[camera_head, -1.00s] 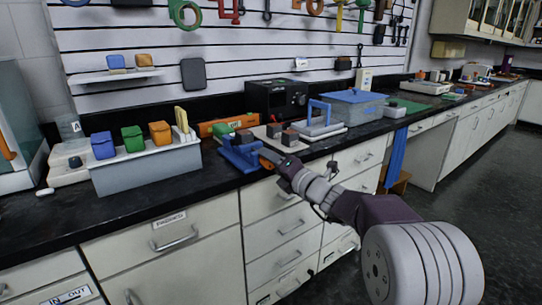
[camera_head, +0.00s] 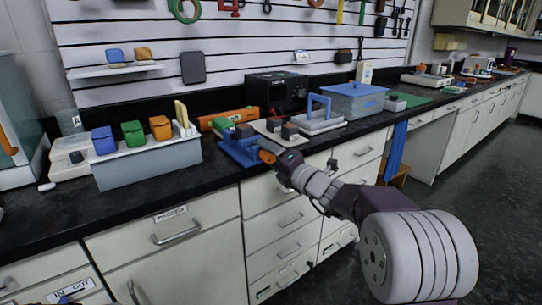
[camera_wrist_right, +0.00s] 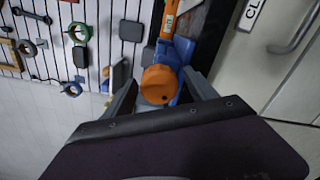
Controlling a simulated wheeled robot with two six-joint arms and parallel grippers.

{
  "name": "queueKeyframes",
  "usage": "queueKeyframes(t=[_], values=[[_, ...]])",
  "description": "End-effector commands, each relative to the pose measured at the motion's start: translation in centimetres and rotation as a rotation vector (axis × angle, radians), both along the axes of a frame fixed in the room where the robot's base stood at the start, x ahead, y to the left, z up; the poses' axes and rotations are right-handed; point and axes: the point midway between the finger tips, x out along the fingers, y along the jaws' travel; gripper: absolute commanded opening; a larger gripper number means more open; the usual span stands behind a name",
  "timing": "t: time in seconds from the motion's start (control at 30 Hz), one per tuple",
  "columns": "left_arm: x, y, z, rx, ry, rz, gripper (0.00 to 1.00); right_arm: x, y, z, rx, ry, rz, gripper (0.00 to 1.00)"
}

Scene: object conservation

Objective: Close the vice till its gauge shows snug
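The blue vice (camera_head: 238,150) stands at the front edge of the dark counter. Its round orange knob (camera_wrist_right: 160,84) faces my right wrist camera and also shows in the head view (camera_head: 267,149). My right gripper (camera_wrist_right: 161,78) has one finger on each side of the knob. The fingers look apart, with narrow gaps beside the knob; contact is not clear. In the head view my right gripper (camera_head: 280,158) reaches the vice from the front right. I cannot read a gauge on the vice.
A grey holder (camera_head: 150,168) with blue, green and orange blocks stands left of the vice. An orange bar (camera_head: 232,117) lies behind it. A pale board with dark blocks, a blue-handled grey object (camera_head: 318,120) and a blue-lidded bin (camera_head: 357,101) are to the right.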

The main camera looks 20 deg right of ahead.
Motion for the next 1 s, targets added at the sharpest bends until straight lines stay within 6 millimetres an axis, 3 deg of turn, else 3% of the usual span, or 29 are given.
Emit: queueKeyframes(t=[0.27, 0.53, 0.7, 1.0], values=[[0.0, 0.0, 0.2, 0.000, 0.000, 0.000, 0.36, -0.5, -0.3, 0.2, -0.001, -0.001, -0.002, 0.66], [0.0, 0.0, 1.5, 0.000, 0.000, 0.000, 0.36, -5.8, -2.3, 0.4, 0.000, 0.000, -0.005, 0.66], [0.0, 0.0, 2.0, 0.000, 0.000, 0.000, 0.36, -8.1, -3.0, 0.2, 0.000, 0.000, -0.003, 0.66], [0.0, 0.0, 2.0, 0.000, 0.000, 0.000, 0.36, -8.6, -3.1, 0.0, -0.001, -0.001, 0.000, 0.66]])
